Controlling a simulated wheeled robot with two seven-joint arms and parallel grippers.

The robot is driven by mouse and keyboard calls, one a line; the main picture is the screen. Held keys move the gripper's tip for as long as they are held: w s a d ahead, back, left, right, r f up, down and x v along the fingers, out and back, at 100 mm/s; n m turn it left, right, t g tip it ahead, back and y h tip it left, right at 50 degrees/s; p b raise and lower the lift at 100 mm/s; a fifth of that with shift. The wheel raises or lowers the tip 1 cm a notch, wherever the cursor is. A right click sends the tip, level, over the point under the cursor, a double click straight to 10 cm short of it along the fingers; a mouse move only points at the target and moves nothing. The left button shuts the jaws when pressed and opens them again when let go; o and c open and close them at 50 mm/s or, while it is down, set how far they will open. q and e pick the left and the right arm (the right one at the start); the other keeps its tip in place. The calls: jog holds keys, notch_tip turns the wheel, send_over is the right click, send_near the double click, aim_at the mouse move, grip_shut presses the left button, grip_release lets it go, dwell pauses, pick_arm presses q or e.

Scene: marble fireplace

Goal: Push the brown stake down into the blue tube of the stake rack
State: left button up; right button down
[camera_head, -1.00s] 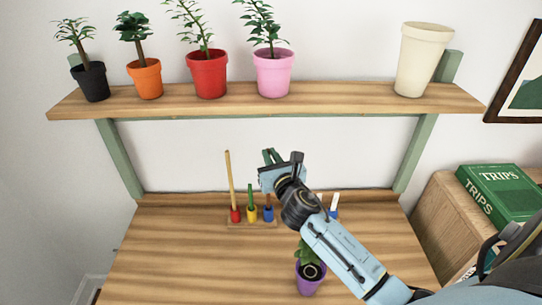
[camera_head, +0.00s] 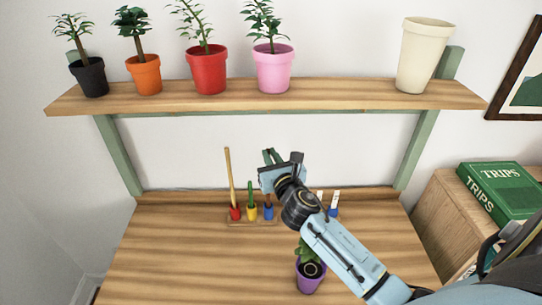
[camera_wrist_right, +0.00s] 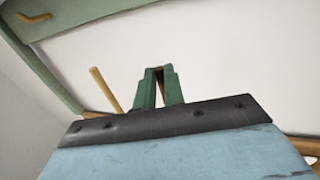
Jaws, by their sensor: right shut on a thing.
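The stake rack (camera_head: 250,222) stands at the back of the wooden table, with a red, a yellow and a blue tube (camera_head: 268,213) in a row. The brown stake (camera_head: 268,200) stands upright in the blue tube; its upper part is hidden behind my gripper. My right gripper (camera_head: 270,157) is above the blue tube, its green fingers shut on the brown stake, a strip of which shows between them in the right wrist view (camera_wrist_right: 161,84). My left gripper is not in view.
A tall tan stake (camera_head: 230,178) stands in the red tube and a green one (camera_head: 251,194) in the yellow tube. Small labelled items (camera_head: 333,205) stand right of my arm. A purple pot (camera_head: 309,282) is below my forearm. A shelf (camera_head: 330,97) with several pots hangs above.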

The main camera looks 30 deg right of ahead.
jog(key=shift+f, duration=0.25)
dwell(0.3)
jog(key=shift+f+b, duration=0.45)
jog(key=shift+f, duration=0.15)
jog(key=shift+f+b, duration=0.35)
jog(key=shift+b, duration=0.1)
jog(key=shift+f, duration=0.25)
dwell(0.4)
jog(key=shift+f+b, duration=0.4)
jog(key=shift+b, duration=0.05)
jog(key=shift+f, duration=0.2)
jog(key=shift+f+b, duration=0.4)
jog(key=shift+b, duration=0.1)
jog(key=shift+f, duration=0.3)
dwell(0.6)
